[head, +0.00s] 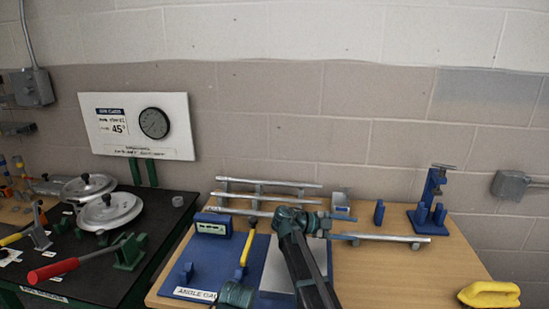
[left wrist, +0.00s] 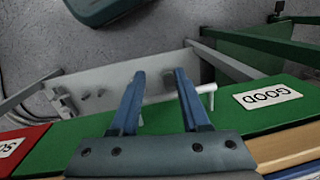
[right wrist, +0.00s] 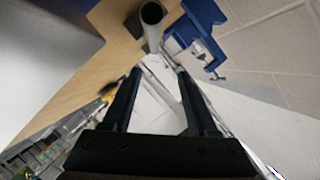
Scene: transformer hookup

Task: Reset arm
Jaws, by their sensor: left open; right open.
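My right gripper (head: 350,227) reaches in from the bottom middle of the head view and points right across the wooden table. Its fingers (right wrist: 155,72) are apart with nothing between them in the right wrist view. A grey metal tube (head: 392,238) lies just beyond its fingertips; its open end (right wrist: 152,13) faces the right wrist camera. My left gripper (left wrist: 159,73) is open and empty in the left wrist view, over a green panel (left wrist: 225,112) labelled GOOD. The left gripper is not in the head view.
A blue bending stand (head: 430,205) is at the table's back right. Several tubes lie on a rack (head: 268,184) at the back. A yellow-handled tool (head: 247,247) lies on the blue board. A dark bench (head: 75,262) with a red-handled bender stands left.

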